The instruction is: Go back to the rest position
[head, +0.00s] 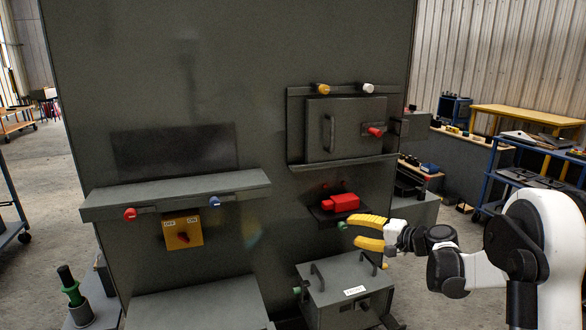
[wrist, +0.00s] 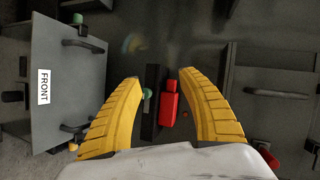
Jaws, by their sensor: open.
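My gripper (head: 368,234) has two curved yellow fingers, spread open with nothing between the tips in the head view. It hangs in front of the large dark panel, below and right of a red block-shaped part (head: 341,203) on a small dark shelf. In the wrist view the open gripper (wrist: 160,75) faces the panel, and the red part (wrist: 171,100) shows beyond the fingers, nearer the right one. The red part looks apart from the fingers. My white and black arm reaches in from the right.
A grey box (head: 345,300) with handles and a label stands below the gripper; it also shows in the wrist view (wrist: 68,85), left. A closed cabinet door (head: 345,128) is above the red part. A ledge (head: 178,194) with red and blue knobs juts out left. Open floor lies far left.

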